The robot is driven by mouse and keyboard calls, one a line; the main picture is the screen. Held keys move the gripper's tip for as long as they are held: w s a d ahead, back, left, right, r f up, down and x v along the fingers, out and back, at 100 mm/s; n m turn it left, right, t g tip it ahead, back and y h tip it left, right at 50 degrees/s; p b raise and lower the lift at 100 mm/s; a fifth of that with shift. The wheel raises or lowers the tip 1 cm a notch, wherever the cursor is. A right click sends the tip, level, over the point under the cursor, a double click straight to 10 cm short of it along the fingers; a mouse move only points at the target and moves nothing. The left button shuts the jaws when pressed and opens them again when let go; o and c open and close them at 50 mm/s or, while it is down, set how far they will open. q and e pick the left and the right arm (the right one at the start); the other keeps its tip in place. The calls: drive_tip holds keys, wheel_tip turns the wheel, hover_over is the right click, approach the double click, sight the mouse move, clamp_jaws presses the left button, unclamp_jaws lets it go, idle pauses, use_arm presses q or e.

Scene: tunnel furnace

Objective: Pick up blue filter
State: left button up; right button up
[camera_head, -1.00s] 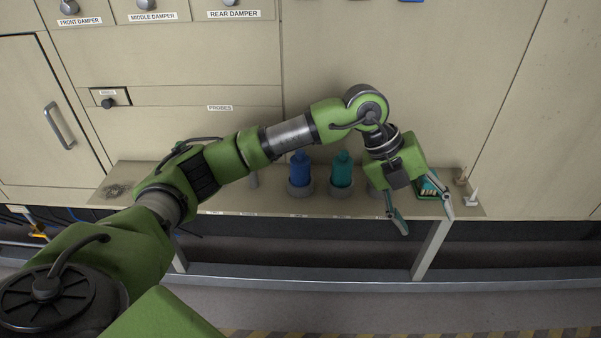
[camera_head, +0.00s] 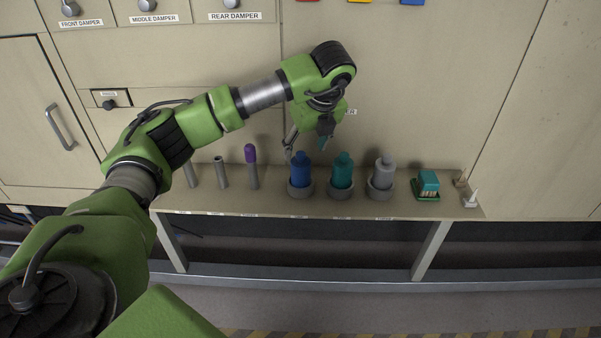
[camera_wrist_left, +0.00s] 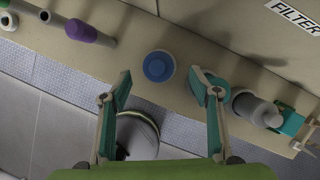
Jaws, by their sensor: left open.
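The blue filter (camera_head: 300,173) stands upright in a round grey holder on the shelf. In the left wrist view, the blue filter (camera_wrist_left: 158,67) shows from above as a round blue top. My left gripper (camera_head: 306,147) is open and empty, just above the blue filter. In the left wrist view, the fingertips of my left gripper (camera_wrist_left: 163,74) lie to either side of the blue top, and no contact can be made out. The right finger partly covers the teal filter. My right gripper is not in view.
A teal filter (camera_head: 342,171) and a grey filter (camera_head: 383,172) stand to the right in similar holders. A green tray (camera_head: 427,196) holds a teal block further right. A purple-topped probe (camera_head: 251,155) stands to the left. The furnace wall rises behind the shelf (camera_head: 275,207).

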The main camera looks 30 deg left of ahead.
sight(301, 153)
use_arm(q)
drive_tip(key=p+x, duration=0.1)
drive_tip(key=x, duration=0.1)
drive_tip(key=p+x, duration=0.1)
drive_tip(key=x, duration=0.2)
drive_tip(key=shift+s+a+f, duration=0.15)
drive_tip(key=shift+f, duration=0.4)
drive_tip(key=c, duration=1.6)
drive_tip(key=shift+r, duration=0.1)
drive_tip(key=shift+r+b, duration=0.4)
drive_tip(key=shift+r, duration=0.1)
wheel_tip(301, 153, up, 2)
drive_tip(key=shift+r+b, duration=0.2)
drive_tip(key=shift+b, duration=0.35)
drive_tip(key=shift+s+d+r, duration=0.55)
drive_tip(key=shift+s+r, duration=1.05)
drive_tip(key=shift+s, duration=0.65)
drive_tip(key=shift+s+d+r, duration=0.5)
drive_tip(key=shift+s+r, duration=1.05)
drive_tip(key=shift+s, duration=0.7)
drive_tip(key=shift+s+d+r, duration=0.55)
drive_tip(key=shift+s+r, duration=1.05)
drive_tip(key=shift+s, duration=0.65)
